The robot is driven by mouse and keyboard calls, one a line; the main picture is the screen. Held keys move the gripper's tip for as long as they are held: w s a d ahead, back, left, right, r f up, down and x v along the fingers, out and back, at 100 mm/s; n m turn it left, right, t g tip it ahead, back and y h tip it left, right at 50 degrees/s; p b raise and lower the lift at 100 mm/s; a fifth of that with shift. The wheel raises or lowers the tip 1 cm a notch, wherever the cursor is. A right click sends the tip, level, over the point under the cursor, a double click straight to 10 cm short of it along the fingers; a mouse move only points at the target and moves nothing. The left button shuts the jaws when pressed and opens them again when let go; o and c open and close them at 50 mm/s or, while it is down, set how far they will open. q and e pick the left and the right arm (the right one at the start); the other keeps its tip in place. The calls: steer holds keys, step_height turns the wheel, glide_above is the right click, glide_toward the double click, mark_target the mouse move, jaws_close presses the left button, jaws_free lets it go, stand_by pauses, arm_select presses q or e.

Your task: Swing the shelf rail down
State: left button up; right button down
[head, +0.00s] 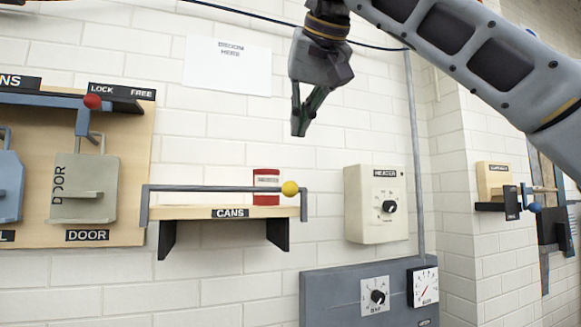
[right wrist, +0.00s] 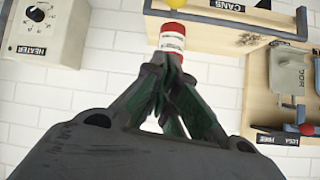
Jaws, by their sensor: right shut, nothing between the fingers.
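The shelf rail (head: 215,189) is a thin grey bar with bent ends. It runs level a little above the wooden shelf (head: 180,212) marked CANS and crosses in front of a red and white can (head: 266,173). A yellow ball knob (head: 290,188) sits near its right end. In the right wrist view the can (right wrist: 172,37) shows just beyond the fingertips, and part of the yellow knob (right wrist: 170,3) shows at the top edge. My right gripper (head: 299,132) is shut and empty, fingers pointing down, above the knob and apart from it. My left gripper is not in view.
A heater box (head: 376,225) with a dial is right of the shelf. A grey panel (head: 340,300) with a dial and gauge is below it.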

steer(key=shift+w+f, duration=0.1)
stand_by(0.5)
steer(key=x, duration=0.6)
steer(key=f+x, duration=0.1)
steer(key=x, duration=0.2)
steer(key=shift+f, duration=0.1)
steer(key=shift+s+d+f, duration=0.1)
steer(key=shift+s+f, duration=0.25)
steer(key=shift+s, duration=0.3)
steer(key=shift+s+f, duration=0.3)
steer(key=shift+s, duration=0.35)
steer(key=shift+d+f, duration=0.1)
steer(key=shift+d, duration=0.05)
